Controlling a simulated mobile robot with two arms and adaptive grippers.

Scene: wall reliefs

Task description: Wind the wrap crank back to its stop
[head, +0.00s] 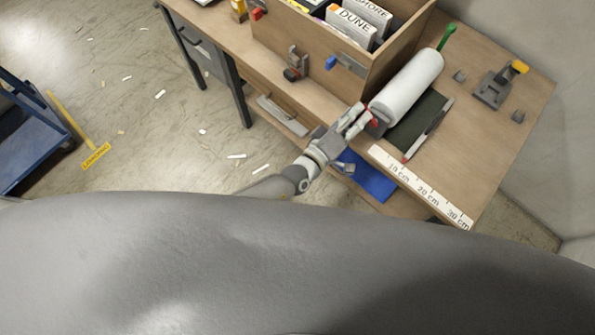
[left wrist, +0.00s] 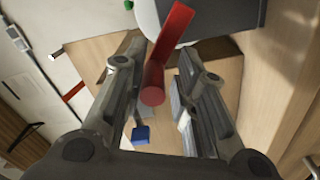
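The wrap crank (head: 373,115) is a red arm and grip at the near end of a white wrap roll (head: 408,86) on the wooden bench. In the left wrist view the red crank (left wrist: 154,82) points toward the camera between my finger pads. My left gripper (head: 359,111) is at the crank; in the left wrist view its fingers (left wrist: 161,60) stand apart, with a gap on the right side of the grip. Contact on the left side is unclear. The crank's stop cannot be made out. My right gripper is not in view.
A wooden box (head: 312,56) with books stands left of the roll. A green handle (head: 447,36) is at the roll's far end. A dark mat (head: 419,121), a ruler strip (head: 420,187) and a grey fixture (head: 493,90) lie to the right.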

